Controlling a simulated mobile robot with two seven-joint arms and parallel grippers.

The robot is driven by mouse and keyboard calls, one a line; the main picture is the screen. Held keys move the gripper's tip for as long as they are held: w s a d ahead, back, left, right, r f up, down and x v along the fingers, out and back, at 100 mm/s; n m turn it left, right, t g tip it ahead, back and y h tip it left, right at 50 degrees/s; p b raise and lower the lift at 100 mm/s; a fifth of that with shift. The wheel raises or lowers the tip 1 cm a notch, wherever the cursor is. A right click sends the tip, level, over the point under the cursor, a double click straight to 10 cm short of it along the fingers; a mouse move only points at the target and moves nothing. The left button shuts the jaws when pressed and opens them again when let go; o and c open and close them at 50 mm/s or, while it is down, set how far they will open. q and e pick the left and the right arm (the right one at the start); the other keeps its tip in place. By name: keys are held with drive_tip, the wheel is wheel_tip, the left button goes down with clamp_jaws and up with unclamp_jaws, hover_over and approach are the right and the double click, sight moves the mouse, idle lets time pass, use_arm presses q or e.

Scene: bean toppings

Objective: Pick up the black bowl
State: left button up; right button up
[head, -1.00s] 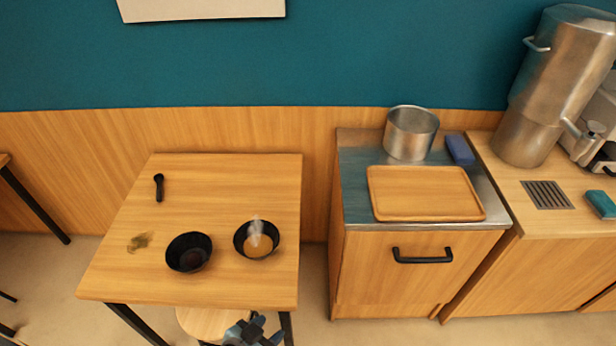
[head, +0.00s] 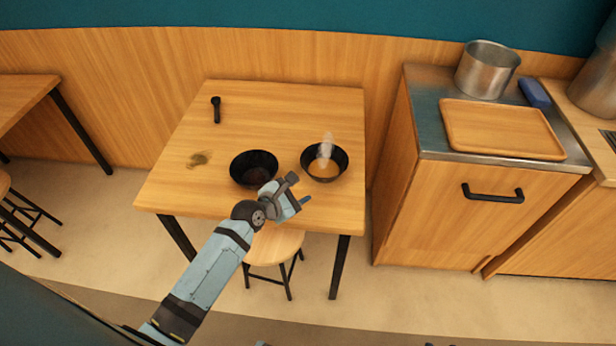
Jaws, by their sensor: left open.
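Two black bowls stand on the wooden table (head: 290,105). The left black bowl (head: 250,160) looks dark and empty inside, though its inside is hard to make out. The right black bowl (head: 341,171) holds something tan with a pale wisp above it. My left gripper (head: 300,193) is open and empty at the table's front part, just right of the left bowl's lower edge and below the right bowl. It hides a little of the left bowl's front right side. My right gripper is not in view.
At right, a counter holds a metal pot (head: 487,70), a wooden tray (head: 502,128) and a blue block (head: 535,93).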

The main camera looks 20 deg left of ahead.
use_arm(q)
approach(343, 170)
drive_tip(key=shift+b+x, duration=0.7)
drive_tip(key=shift+x, duration=1.55)
drive_tip(key=shift+c, duration=0.2)
clamp_jaws()
